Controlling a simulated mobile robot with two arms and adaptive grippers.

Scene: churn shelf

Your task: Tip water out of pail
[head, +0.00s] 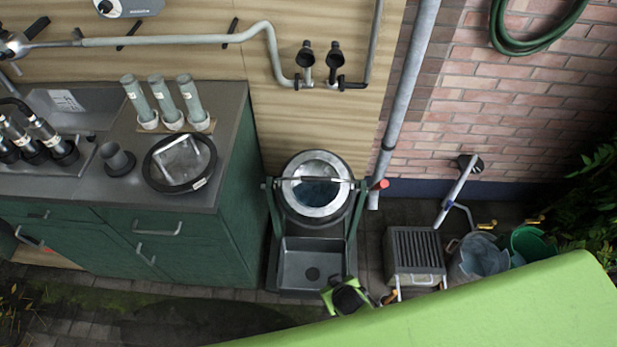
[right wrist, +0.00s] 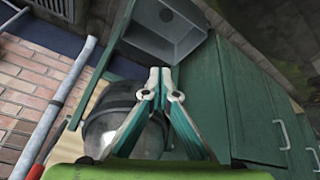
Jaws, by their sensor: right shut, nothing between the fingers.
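A round metal vessel (head: 297,200) hangs between two green posts, its mouth toward the head camera and dark bluish water inside. A bar crosses its mouth, and a red-ended grip (head: 380,184) is at its right side. Below it is a grey square basin (head: 290,262) with a drain. A grey pail (head: 470,268) stands on the ground at right; whether it holds water is unclear. My right gripper (right wrist: 160,72) is shut and empty; its fingers overlap the vessel (right wrist: 105,125) in the right wrist view, contact unclear. My left gripper is not in view.
A green pail (head: 528,240) stands beside the grey one. A slatted grey box (head: 416,252) stands right of the basin. A green cabinet (head: 205,245) closes off the left side. A slanted pipe (head: 405,90) runs down the brick wall. Plants stand at far right.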

